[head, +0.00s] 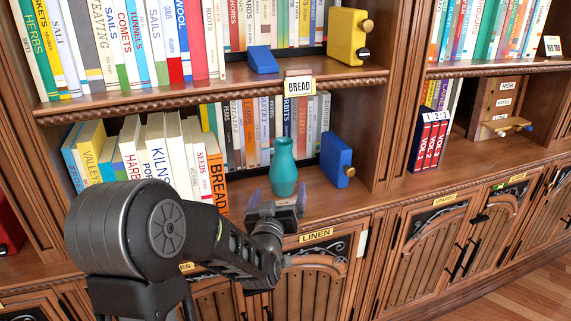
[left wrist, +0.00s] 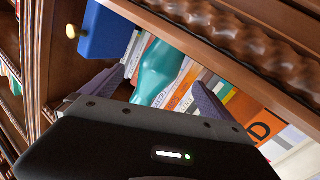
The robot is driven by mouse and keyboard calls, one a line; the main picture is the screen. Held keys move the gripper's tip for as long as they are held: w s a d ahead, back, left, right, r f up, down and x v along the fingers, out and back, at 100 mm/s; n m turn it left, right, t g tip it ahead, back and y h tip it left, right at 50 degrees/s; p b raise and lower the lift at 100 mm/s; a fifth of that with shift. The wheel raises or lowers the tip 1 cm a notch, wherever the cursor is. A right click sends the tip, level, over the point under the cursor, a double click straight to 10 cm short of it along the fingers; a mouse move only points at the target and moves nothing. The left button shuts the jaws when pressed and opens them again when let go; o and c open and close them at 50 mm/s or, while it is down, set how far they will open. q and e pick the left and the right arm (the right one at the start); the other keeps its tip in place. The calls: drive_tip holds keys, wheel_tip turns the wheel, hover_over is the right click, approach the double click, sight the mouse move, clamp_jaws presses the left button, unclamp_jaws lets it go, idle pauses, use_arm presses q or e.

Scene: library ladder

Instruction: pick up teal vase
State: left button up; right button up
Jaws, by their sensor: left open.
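The teal vase (head: 284,168) stands upright on the lower shelf, in front of a row of books and just left of a blue block with a knob. My left gripper (head: 276,204) is at the front of that shelf, just below and in front of the vase, with its fingers open. In the left wrist view the vase (left wrist: 155,72) shows between the two open fingers (left wrist: 150,92). Its lower part is hidden behind the gripper body. I cannot tell whether a finger touches it. My right gripper is in neither view.
The blue block (head: 336,160) stands close to the vase's right. Books, including an orange one (head: 216,182) marked BREAD, stand to its left. The upper shelf edge (head: 210,98) with a BREAD label runs above. Bare shelf (head: 335,195) lies at the front right.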

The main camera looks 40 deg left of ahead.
sight(281, 184)
use_arm(q)
drive_tip(key=shift+s+d+r, duration=0.1)
drive_tip(key=shift+s+d, duration=0.05)
drive_tip(key=shift+s, duration=0.05)
drive_tip(key=shift+x, duration=1.35)
drive_tip(key=shift+f+x, duration=0.2)
drive_tip(key=shift+x, duration=2.45)
drive_tip(key=shift+s, duration=0.1)
drive_tip(key=shift+r, duration=0.1)
drive_tip(key=c, duration=1.8)
